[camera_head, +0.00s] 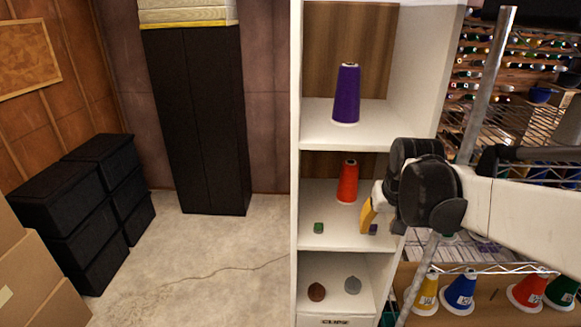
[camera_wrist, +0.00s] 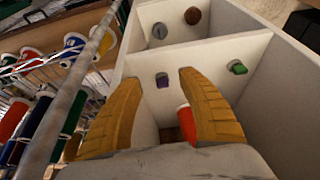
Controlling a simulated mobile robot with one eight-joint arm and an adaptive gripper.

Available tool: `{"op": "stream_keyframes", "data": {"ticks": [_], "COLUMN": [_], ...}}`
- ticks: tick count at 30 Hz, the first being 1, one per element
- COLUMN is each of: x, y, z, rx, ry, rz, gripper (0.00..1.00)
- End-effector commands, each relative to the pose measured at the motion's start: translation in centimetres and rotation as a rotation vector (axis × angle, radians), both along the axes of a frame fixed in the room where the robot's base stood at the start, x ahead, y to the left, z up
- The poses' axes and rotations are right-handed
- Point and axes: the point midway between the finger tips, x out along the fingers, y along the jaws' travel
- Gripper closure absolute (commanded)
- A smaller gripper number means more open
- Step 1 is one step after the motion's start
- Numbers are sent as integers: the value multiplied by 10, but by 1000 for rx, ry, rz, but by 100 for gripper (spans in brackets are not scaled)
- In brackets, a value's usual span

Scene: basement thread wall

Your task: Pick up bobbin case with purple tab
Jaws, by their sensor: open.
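The small purple item (camera_head: 373,229), which looks like the bobbin case with the purple tab, sits on the middle shelf at its right side. It also shows in the wrist view (camera_wrist: 162,80), between and beyond my fingertips. My gripper (camera_head: 369,214) has yellow fingers and reaches into the middle shelf from the right, close to the purple item. In the wrist view my gripper (camera_wrist: 158,76) is open, with nothing between its fingers. A small green item (camera_head: 318,227) sits left of the purple one in the head view. The purple item's details are too small to tell.
A red thread cone (camera_head: 347,183) stands behind on the same shelf (camera_head: 340,240). A purple cone (camera_head: 346,95) stands on the shelf above. Brown (camera_head: 317,292) and grey (camera_head: 352,285) round items sit below. A metal rack post (camera_head: 487,85) stands right of the shelf.

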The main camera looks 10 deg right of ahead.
Motion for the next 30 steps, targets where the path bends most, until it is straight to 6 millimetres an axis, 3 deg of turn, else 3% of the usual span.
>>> {"op": "stream_keyframes", "data": {"ticks": [6,10,19,27,28,30], "x": [27,31,47,47,47,47], "y": [-8,-9,-13,-14,-14,-14], "z": [1,-4,-42,-47,-47,-47], "rx": [0,0,0,0,0,0], "ry": [0,0,0,0,0,0], "rz": [0,0,0,0,0,0], "gripper": [53,53,53,53,57,78]}}
